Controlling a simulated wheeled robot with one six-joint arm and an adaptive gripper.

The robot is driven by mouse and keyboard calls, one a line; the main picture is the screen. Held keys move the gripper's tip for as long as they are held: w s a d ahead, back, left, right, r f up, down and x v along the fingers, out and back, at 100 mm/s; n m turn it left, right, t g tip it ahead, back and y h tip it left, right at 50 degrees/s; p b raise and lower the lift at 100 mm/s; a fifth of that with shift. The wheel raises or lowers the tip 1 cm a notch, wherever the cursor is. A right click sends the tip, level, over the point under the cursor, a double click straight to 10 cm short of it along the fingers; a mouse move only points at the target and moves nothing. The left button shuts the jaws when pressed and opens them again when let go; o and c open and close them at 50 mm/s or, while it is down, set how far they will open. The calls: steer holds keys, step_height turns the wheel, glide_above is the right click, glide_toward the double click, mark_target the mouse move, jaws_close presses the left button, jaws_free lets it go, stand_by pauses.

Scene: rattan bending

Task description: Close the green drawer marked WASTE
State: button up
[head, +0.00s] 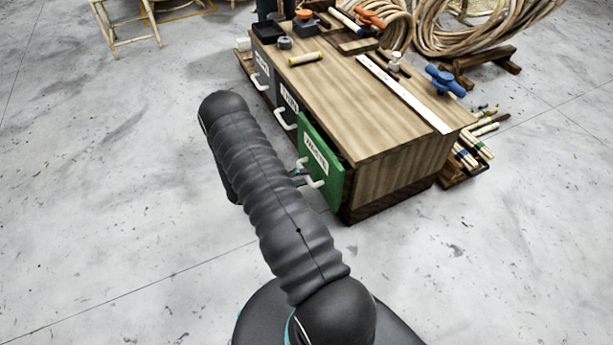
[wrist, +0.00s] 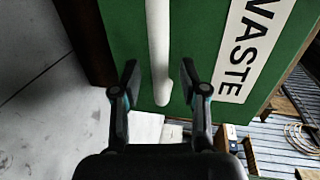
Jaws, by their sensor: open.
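The green drawer (head: 334,188) with a white WASTE label is at the near end of the wooden cabinet's front in the head view. Its front appears to stand out from the cabinet; how far is hard to tell. In the wrist view the green front (wrist: 205,35) fills the upper middle, with the WASTE label (wrist: 250,45) turned sideways. Its white bar handle (wrist: 159,45) runs down between the fingers of my gripper (wrist: 158,80). The gripper is open, with a gap visible on each side of the handle. In the head view my arm hides most of the gripper.
The wooden cabinet (head: 400,110) has two dark drawers with white handles (head: 285,120) left of the green one. Rattan coils (head: 480,30) and bundled sticks (head: 475,150) lie behind and right.

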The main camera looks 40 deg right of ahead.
steer(key=shift+x, duration=1.05)
jaws_close()
